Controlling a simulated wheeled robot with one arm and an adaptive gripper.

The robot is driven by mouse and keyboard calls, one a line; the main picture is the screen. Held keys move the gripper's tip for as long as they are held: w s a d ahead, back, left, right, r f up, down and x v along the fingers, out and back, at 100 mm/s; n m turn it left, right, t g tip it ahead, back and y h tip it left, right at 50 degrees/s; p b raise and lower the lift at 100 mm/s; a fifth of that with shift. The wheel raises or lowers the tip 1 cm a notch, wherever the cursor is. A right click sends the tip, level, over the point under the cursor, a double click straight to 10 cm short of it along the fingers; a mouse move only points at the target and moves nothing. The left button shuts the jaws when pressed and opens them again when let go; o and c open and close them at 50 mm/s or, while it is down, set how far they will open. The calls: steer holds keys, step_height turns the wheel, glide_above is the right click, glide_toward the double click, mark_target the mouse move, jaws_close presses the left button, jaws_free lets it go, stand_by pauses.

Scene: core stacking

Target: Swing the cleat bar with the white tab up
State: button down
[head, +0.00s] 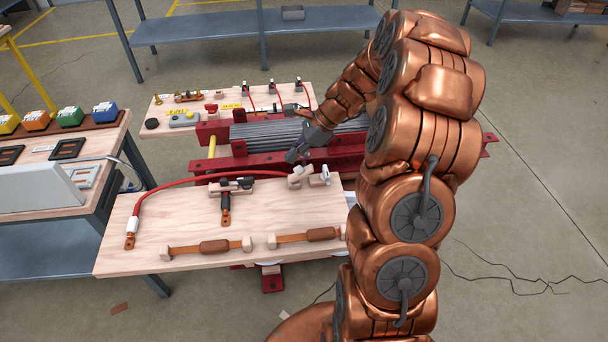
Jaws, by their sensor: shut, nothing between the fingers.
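A wooden board (180,215) lies in front of me with a red cable (190,181) curving along its far side. At the board's far right is a small light cleat with a whitish tab (325,175). Its bar's exact angle is too small to tell. My gripper (291,157) is shut and empty. It points down and left, just beyond the right cleat in the picture; I cannot tell whether they touch.
Copper links with wooden blocks (213,247) line the board's near edge. Behind is a red frame with a grey ribbed core (265,131), and a farther board with small parts (160,105). My arm covers the right side.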

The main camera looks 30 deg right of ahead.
steer(key=shift+w+a+p, duration=0.25)
steer(key=shift+a, duration=0.25)
steer(key=shift+w+a+p, duration=0.2)
steer(key=shift+a+p, duration=0.05)
steer(key=shift+a, duration=0.2)
steer(key=c, duration=1.9)
jaws_free()
steer(key=o, duration=0.5)
steer(key=shift+o, duration=0.2)
steer(key=shift+r, duration=0.1)
step_height(320, 180, up, 9)
glide_above(312, 167)
steer(key=shift+w+d+r, duration=0.1)
steer(key=shift+r, duration=0.1)
